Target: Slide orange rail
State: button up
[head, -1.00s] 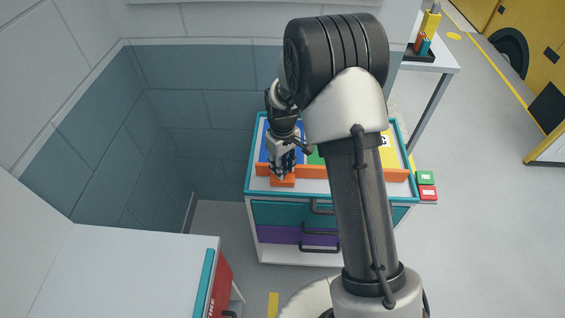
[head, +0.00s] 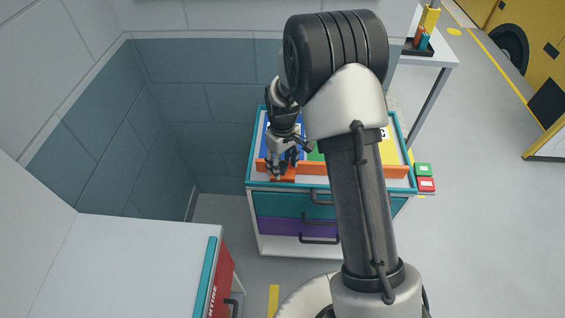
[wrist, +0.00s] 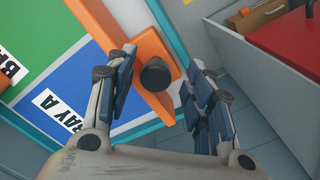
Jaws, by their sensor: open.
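The orange rail (head: 338,171) runs across the front of the teal-edged cart top, in front of blue, green and yellow panels. Part of it is hidden behind my arm. In the wrist view the orange rail (wrist: 143,62) crosses the upper middle, with a round dark knob (wrist: 155,74) on an orange block. My gripper (head: 283,172) is over the left end of the rail. In the wrist view my gripper (wrist: 158,92) is open, with the knob between its two fingers and apart from both as far as I can see.
The cart (head: 278,207) has teal and purple drawers with dark handles. A white cabinet (head: 130,265) with a red front stands at the lower left. Green and red blocks (head: 425,177) sit right of the cart. A grey-blue wall is behind on the left.

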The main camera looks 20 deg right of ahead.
notch_tip(320, 180, up, 12)
dwell(0.6)
jog(key=shift+r, duration=0.1)
jog(key=s+r+m+t, duration=0.1)
jog(key=s+r, duration=0.5)
jog(key=r, duration=0.3)
jog(key=s+r+m+t, duration=0.1)
jog(key=s+r+m, duration=0.1)
jog(key=s, duration=0.9)
jog(key=s+r+m+t, duration=0.2)
jog(key=s+r, duration=0.2)
jog(key=s, duration=0.7)
jog(key=shift+s+r+t, duration=0.3)
jog(key=shift+s, duration=0.1)
